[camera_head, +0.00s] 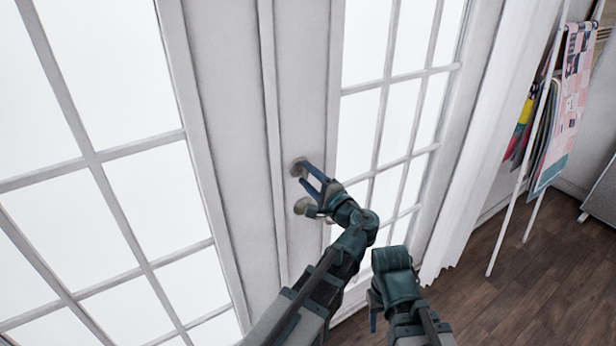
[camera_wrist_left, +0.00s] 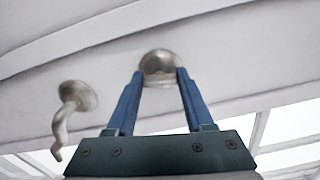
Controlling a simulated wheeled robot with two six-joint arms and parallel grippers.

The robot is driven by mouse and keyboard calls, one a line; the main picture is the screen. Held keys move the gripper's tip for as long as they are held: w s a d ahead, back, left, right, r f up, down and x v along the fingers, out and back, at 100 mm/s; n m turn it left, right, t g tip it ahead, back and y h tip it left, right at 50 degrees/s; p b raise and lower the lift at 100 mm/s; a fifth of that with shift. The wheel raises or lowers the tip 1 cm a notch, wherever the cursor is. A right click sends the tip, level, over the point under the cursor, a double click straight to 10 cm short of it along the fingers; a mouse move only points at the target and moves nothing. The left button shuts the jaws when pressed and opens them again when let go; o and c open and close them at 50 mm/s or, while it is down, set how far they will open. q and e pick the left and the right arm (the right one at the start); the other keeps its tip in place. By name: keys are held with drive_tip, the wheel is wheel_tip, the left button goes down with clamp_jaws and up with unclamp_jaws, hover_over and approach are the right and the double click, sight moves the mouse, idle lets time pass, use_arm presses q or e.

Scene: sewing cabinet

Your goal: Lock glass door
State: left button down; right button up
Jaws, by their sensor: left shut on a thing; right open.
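The white glass door (camera_head: 228,120) has many panes and fills the left and middle of the head view. A round metal lock knob (camera_head: 297,167) sits on its stile, and it also shows in the left wrist view (camera_wrist_left: 159,64). My left gripper (camera_head: 306,178) is shut on this knob, with its blue fingertips on either side of it in the wrist view (camera_wrist_left: 159,78). A curved metal door handle (camera_wrist_left: 72,105) is beside the knob; its round base (camera_head: 301,206) is partly hidden by my gripper in the head view. My right gripper (camera_head: 374,308) is open and empty, low and away from the door.
A white curtain (camera_head: 495,130) hangs right of the door. A white rack with hanging fabrics (camera_head: 570,95) stands farther right. The wooden floor (camera_head: 510,285) at the lower right is clear.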

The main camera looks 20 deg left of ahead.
use_arm(q)
drive_tip(key=shift+f+n, duration=0.1)
drive_tip(key=shift+n, duration=0.8)
use_arm(e)
drive_tip(key=shift+f, duration=0.1)
use_arm(q)
drive_tip(key=shift+c, duration=1.4)
unclamp_jaws()
